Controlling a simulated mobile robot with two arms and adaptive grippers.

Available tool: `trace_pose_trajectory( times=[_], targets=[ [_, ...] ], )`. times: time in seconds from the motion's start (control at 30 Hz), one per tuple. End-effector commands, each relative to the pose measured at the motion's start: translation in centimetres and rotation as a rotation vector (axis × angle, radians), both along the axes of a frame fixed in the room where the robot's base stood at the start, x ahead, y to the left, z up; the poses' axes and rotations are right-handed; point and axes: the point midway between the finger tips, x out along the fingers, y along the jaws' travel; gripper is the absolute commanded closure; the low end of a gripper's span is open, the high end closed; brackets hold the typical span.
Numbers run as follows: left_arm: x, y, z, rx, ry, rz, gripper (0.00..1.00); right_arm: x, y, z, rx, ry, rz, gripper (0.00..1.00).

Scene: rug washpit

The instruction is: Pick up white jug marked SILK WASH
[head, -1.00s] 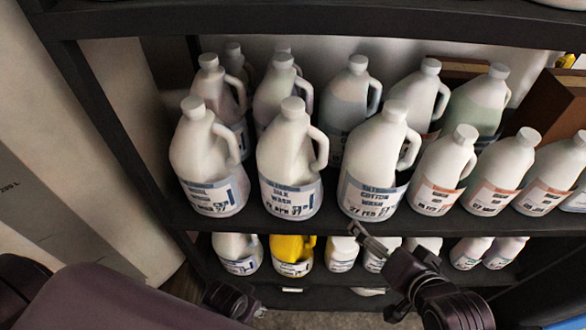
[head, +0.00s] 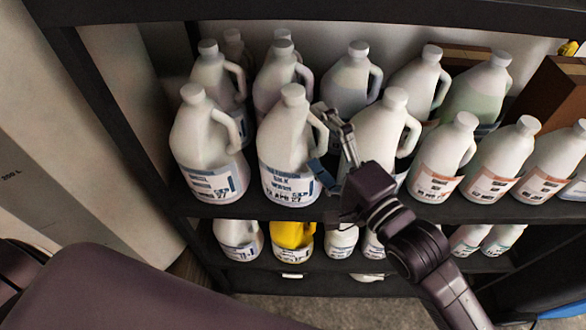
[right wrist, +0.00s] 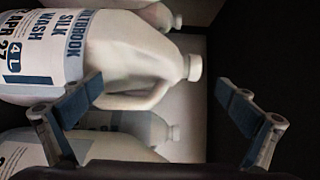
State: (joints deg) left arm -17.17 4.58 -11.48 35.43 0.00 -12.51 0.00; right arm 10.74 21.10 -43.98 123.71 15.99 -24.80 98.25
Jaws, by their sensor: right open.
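The white jug marked SILK WASH (head: 286,140) stands upright in the front row of the upper shelf, second from the left, with a blue and white label. It also shows in the right wrist view (right wrist: 95,45), lying sideways in the picture, its label, handle and cap visible. My right gripper (head: 316,136) is open and empty at the jug's right side, near the handle, which it partly hides. In the right wrist view the handle and cap appear between the spread fingers (right wrist: 158,85); I cannot tell whether they touch. My left gripper is not in view.
A similar white jug (head: 208,150) stands close on the left, and another white jug (head: 378,130) stands just right, partly behind my gripper. More jugs stand behind. The lower shelf holds a yellow jug (head: 291,236) and white ones. Dark shelf boards run above and below.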

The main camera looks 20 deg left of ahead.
Motion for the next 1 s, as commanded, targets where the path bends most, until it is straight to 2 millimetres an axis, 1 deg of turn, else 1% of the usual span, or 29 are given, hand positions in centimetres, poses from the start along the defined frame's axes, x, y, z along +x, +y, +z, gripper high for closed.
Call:
trace_pose_trajectory(
  times=[0.03, 0.27, 0.5, 0.6, 0.73, 0.97, 1.0],
  targets=[
    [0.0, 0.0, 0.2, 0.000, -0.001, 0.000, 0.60, 0.3, 0.4, 0.3, 0.003, -0.001, 0.001, 0.00],
    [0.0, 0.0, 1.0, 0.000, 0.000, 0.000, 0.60, 1.6, 2.1, 0.2, -0.001, 0.001, 0.000, 0.00],
    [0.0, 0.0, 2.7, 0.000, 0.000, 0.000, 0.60, 3.4, 4.4, 0.6, -0.001, -0.002, 0.000, 0.00],
    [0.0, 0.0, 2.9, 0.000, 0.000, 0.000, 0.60, 4.2, 5.2, 0.3, -0.002, -0.001, -0.001, 0.00],
    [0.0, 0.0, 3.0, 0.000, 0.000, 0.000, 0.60, 4.6, 5.8, 0.2, -0.001, -0.001, 0.000, 0.00],
    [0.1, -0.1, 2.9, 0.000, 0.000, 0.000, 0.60, 4.6, 5.8, 0.1, -0.001, -0.001, 0.000, 0.00],
    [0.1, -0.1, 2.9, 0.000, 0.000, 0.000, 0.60, 4.6, 5.8, 0.1, -0.001, -0.001, -0.001, 0.03]
  ],
)
